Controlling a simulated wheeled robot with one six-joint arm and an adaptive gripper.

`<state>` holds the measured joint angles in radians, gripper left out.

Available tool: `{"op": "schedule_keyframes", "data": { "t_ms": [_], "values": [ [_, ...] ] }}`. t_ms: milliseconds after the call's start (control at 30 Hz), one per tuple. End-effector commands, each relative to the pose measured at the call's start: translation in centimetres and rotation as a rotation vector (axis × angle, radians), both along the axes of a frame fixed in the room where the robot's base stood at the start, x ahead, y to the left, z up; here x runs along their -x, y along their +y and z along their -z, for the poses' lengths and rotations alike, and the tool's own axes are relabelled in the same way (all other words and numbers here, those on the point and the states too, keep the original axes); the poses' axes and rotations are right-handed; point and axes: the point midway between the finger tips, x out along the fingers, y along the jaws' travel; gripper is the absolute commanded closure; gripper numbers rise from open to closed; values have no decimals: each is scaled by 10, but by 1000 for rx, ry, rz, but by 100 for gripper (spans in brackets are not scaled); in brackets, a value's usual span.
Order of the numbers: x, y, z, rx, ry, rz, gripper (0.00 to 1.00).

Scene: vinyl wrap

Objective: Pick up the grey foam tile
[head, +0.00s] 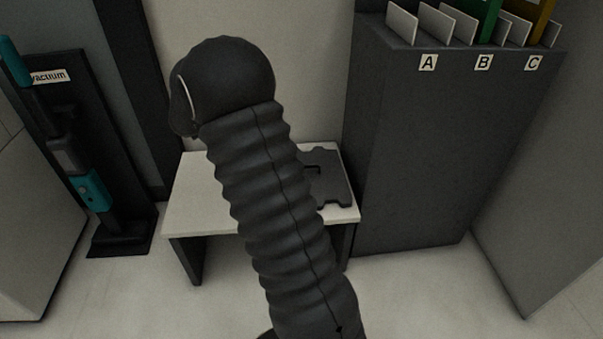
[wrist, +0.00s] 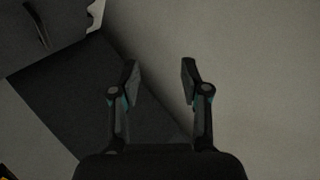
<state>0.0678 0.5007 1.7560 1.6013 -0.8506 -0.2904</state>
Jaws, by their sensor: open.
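The grey foam tile (head: 333,184) lies flat on the right part of a small white table (head: 194,194) in the head view. It is dark grey with notched, puzzle-like edges and a slot, and my arm hides its left part. In the wrist view, a grey surface with a dark slot at the upper left looks like the tile (wrist: 62,38), cut by the frame edge. My gripper (wrist: 160,80) is open and empty in the wrist view, with its fingers apart and pointing to the right of that surface. The head view does not show its fingers.
A dark cabinet (head: 440,150) with slots labelled A, B and C stands close to the table's right side. Light panels and a green and a yellow one stand on top. A teal and grey vacuum (head: 85,175) on a dark stand is at the left. A pale wall is behind.

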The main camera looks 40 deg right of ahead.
Motion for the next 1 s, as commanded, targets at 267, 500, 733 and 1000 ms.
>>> {"op": "schedule_keyframes", "data": {
  "t_ms": [267,500,733,1000],
  "values": [
    [54,-33,110,-3,222,460,54],
    [84,-32,146,-2,330,626,54],
    [95,-58,163,-4,342,643,54],
    [105,-95,183,-3,339,640,54]
  ]
}}
